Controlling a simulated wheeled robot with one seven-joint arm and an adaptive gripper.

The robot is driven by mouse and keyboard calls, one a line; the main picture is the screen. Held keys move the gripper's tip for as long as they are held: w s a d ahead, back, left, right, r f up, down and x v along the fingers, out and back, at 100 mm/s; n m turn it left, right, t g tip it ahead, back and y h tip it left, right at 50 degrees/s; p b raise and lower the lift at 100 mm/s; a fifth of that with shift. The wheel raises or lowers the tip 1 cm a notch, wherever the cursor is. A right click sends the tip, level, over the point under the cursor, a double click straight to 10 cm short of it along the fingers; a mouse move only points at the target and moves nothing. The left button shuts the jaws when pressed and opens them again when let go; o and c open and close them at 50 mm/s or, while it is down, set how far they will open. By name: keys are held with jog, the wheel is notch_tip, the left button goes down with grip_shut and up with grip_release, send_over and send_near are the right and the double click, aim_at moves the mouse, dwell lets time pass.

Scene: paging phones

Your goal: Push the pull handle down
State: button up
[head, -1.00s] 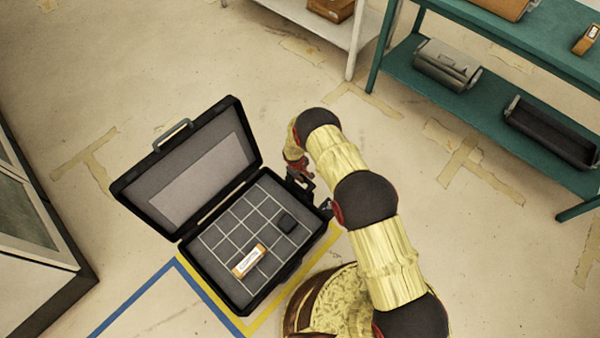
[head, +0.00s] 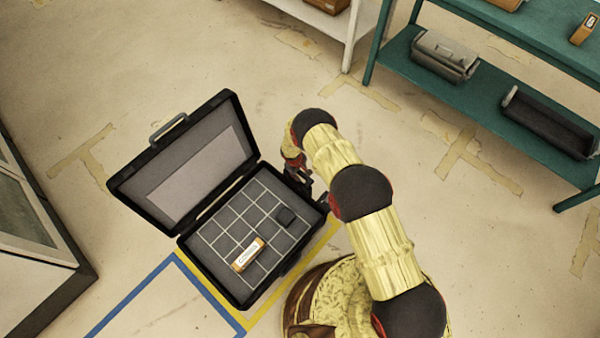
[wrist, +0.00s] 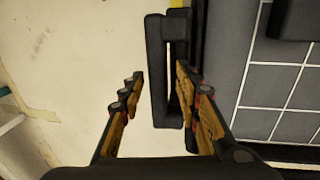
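An open black case (head: 183,243) lies on the floor with its lid (head: 196,165) raised. A black loop-shaped pull handle (wrist: 157,100) is on the case's side edge in the wrist view. In the head view that edge is mostly behind my arm. My gripper (wrist: 157,76) is open, and the handle's outer bar lies between its fingers. The left finger is clear of the bar. The right finger overlaps the loop's narrow opening; I cannot tell whether it touches. In the head view my gripper (head: 315,188) is at the case's right edge.
A grey handle (head: 168,131) is on the lid's top edge. An orange-and-white box (head: 248,254) and a dark block (head: 285,216) lie on the case's gridded inside. A teal shelf (head: 480,105) stands at upper right, a cabinet (head: 30,235) at left. Floor beyond the case is clear.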

jog(key=shift+r, duration=0.15)
notch_tip(320, 180, up, 12)
jog(key=s+a, duration=0.1)
jog(key=shift+s+a+f, duration=0.25)
jog(key=shift+s+a, duration=0.05)
jog(key=shift+s, duration=0.05)
dwell(0.6)
